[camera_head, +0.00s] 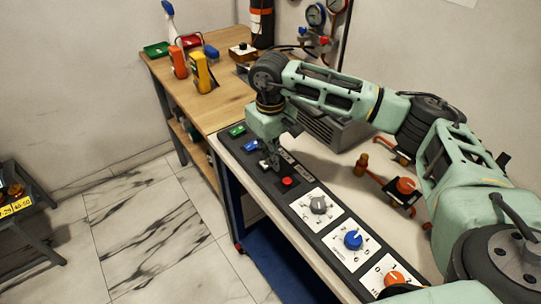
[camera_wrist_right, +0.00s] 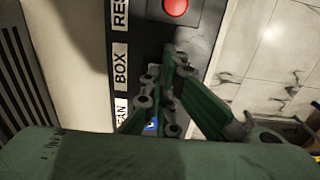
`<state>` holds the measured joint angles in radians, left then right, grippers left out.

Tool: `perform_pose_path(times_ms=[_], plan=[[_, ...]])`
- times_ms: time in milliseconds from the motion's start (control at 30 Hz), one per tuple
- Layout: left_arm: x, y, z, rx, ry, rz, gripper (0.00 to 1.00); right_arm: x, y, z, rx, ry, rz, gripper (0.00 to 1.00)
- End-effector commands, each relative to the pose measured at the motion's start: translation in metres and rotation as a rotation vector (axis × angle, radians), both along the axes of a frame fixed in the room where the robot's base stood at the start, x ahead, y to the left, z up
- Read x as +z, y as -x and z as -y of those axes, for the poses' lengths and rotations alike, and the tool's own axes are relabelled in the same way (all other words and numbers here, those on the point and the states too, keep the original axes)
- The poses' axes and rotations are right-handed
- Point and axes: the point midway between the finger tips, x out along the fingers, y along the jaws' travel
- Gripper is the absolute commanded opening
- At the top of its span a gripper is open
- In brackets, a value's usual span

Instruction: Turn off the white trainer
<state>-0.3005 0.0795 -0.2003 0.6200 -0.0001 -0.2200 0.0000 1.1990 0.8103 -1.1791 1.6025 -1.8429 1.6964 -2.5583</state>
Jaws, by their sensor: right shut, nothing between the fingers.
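A long dark control panel (camera_head: 268,180) runs along the bench's front edge. It carries a green switch (camera_head: 237,131), a blue switch (camera_head: 250,146), a red button (camera_head: 288,182) and grey (camera_head: 318,205), blue (camera_head: 353,240) and orange (camera_head: 393,279) knobs on white plates. I cannot tell which part is the white trainer. My right gripper (camera_head: 273,163) is shut and empty, over the panel between the blue switch and red button. In the wrist view its fingers (camera_wrist_right: 165,88) cover the spot beside the label BOX (camera_wrist_right: 121,65); whether they touch is unclear. My left gripper is out of view.
A wooden table (camera_head: 228,103) with yellow (camera_head: 201,72) and orange (camera_head: 178,62) meters stands behind. A grey vented box (camera_head: 335,128) and orange-handled valves (camera_head: 405,187) sit right of the panel, near my arm. The marble floor (camera_head: 140,220) at left is clear.

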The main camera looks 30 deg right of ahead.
Motion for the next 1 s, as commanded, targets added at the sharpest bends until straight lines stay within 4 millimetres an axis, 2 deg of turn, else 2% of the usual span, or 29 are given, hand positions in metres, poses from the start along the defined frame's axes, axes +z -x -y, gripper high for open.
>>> perform_pose_path(times_ms=[33, 167, 533, 800, 1000], plan=[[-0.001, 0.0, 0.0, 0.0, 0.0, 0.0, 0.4, -0.009, 0.004, 0.006, -0.008, 0.015, -0.018, 0.0], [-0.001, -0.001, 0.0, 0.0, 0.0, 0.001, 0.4, -0.009, 0.004, 0.005, -0.008, 0.016, -0.018, 0.0], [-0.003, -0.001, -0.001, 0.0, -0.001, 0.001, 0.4, -0.008, 0.007, -0.012, -0.004, 0.011, -0.02, 0.0], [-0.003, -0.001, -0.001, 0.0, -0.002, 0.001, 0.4, -0.008, 0.008, -0.016, 0.002, 0.004, -0.021, 0.0], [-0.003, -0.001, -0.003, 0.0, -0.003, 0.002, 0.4, 0.004, 0.007, -0.017, 0.004, 0.002, -0.016, 0.0]])
